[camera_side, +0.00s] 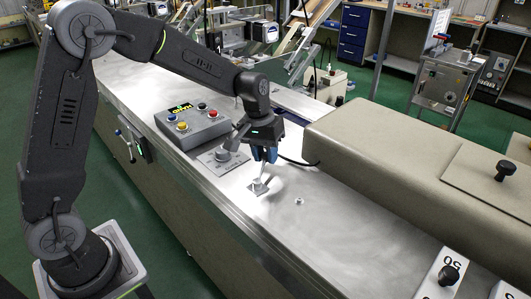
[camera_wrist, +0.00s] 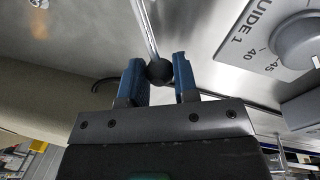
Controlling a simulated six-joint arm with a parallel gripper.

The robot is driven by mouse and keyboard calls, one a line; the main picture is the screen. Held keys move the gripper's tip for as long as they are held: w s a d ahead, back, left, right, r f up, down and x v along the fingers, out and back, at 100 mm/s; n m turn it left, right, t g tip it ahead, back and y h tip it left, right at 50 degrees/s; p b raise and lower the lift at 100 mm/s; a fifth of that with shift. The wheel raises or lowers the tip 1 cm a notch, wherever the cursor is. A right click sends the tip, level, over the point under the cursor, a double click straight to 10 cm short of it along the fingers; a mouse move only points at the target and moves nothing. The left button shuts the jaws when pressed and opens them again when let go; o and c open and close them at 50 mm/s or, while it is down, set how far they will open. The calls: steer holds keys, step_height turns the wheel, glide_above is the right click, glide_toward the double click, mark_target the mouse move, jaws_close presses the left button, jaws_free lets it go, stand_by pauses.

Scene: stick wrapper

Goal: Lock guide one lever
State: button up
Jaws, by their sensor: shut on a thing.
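The guide one lever is a thin metal rod (camera_wrist: 147,30) with a black ball knob (camera_wrist: 159,71). In the side view, the lever (camera_side: 261,183) rises from a small square plate on the metal bench top. My gripper (camera_side: 264,155) is over the lever, pointing down. In the wrist view, the blue fingers of my gripper (camera_wrist: 157,74) are on either side of the knob and shut on it. The knob is hidden by the fingers in the side view. The grey dial (camera_wrist: 302,42) beside it is on a plate lettered "GUIDE 1".
A grey button box (camera_side: 192,122) stands behind and left of the lever. A long beige cover (camera_side: 400,150) stands to the right. A small fitting (camera_side: 299,201) is on the bench near the lever. The bench between is clear.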

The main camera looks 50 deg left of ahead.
jaws_close()
steer(key=shift+s+a+n+t, duration=0.15)
steer(key=shift+s+a+n, duration=0.25)
steer(key=shift+n, duration=0.4)
steer(key=shift+s+a+n+t, duration=0.2)
steer(key=shift+a+n, duration=0.25)
steer(key=shift+n, duration=0.35)
steer(key=o, duration=0.6)
jaws_free()
steer(key=shift+o, duration=0.2)
steer(key=shift+r, duration=0.1)
